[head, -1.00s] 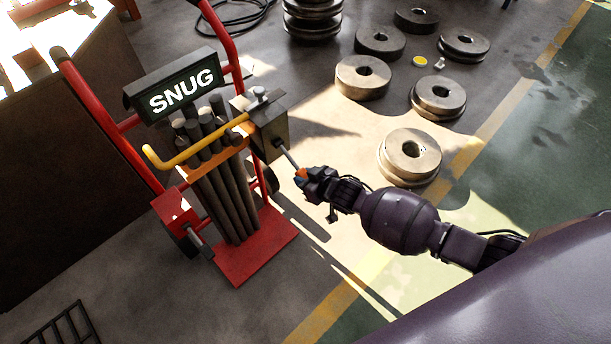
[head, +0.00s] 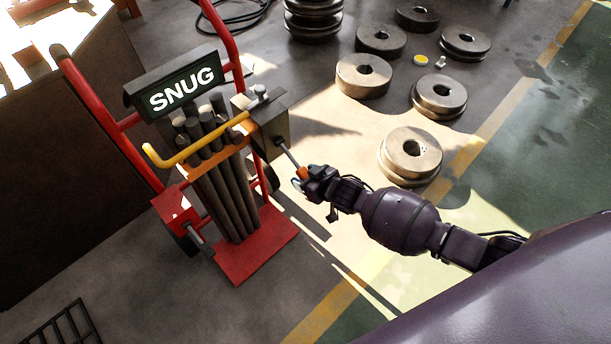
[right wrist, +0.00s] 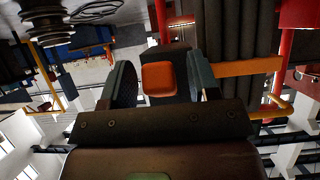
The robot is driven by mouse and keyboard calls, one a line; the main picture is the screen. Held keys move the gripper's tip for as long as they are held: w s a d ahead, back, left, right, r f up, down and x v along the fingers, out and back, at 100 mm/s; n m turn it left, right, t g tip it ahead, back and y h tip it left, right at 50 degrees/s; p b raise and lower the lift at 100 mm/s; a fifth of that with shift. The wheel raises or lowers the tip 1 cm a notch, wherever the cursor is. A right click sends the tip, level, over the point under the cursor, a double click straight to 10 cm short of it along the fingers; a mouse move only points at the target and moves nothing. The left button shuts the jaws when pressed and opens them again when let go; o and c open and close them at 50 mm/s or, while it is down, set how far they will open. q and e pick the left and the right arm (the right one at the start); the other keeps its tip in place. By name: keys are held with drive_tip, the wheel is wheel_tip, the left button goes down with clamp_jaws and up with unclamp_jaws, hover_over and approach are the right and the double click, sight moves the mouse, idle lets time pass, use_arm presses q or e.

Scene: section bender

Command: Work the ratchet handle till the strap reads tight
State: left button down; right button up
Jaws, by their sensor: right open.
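The ratchet handle (head: 292,160) is a thin grey rod with an orange grip (head: 302,173). It sticks out from the dark ratchet box (head: 268,126) on the red hand truck (head: 246,258). An orange strap (head: 216,163) runs round a bundle of dark bars (head: 222,195). The sign (head: 180,88) above reads SNUG. My right gripper (head: 305,180) is at the end of the handle. In the right wrist view, the orange grip (right wrist: 159,79) shows between the open fingers of the right gripper (right wrist: 158,85), with gaps at the sides. My left gripper is not in view.
A yellow bent bar (head: 190,148) juts out at the front of the truck. Several steel rollers (head: 410,155) stand on the floor to the right. A dark cabinet (head: 60,170) is at left, and a black rack (head: 62,328) lies at lower left.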

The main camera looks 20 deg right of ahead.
drive_tip(key=shift+s+d+r, duration=0.15)
drive_tip(key=shift+s+r, duration=0.1)
drive_tip(key=shift+r, duration=0.1)
use_arm(q)
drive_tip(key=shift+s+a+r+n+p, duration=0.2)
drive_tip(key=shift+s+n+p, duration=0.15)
drive_tip(key=shift+p, duration=0.55)
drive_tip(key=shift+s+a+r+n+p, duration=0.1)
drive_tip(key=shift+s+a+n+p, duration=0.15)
drive_tip(key=shift+p, duration=0.65)
use_arm(e)
drive_tip(key=v, duration=0.9)
drive_tip(key=shift+s, duration=0.4)
drive_tip(key=shift+d, duration=0.1)
